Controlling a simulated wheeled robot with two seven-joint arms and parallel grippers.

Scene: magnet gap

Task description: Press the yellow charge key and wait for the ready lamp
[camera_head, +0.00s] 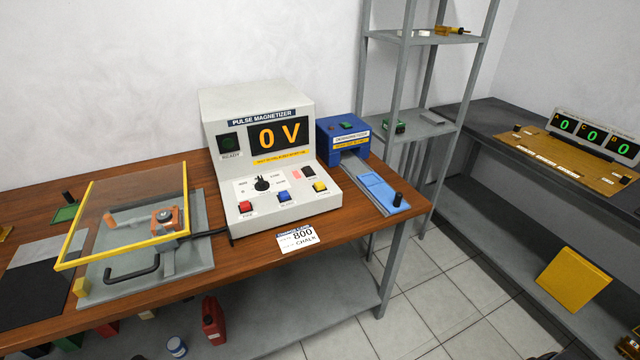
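The pulse magnetizer (257,165) is a pale console on the wooden bench, and its display (278,134) reads 0 V in orange. The yellow key (320,187) sits at the right of its sloped front panel, beside a blue key (284,197) and a red key (245,207). A black rotary knob (262,184) is above them. The ready lamp (229,143) at the upper left of the console looks dark green and unlit. Neither gripper shows in the head view.
A yellow-framed clear guard (124,212) stands tilted over a fixture left of the console. A blue unit (342,139) with a light-blue slide stands to the right. A card reading 800 and CHALK (297,239) is at the bench's front edge. Grey shelves (415,135) stand behind.

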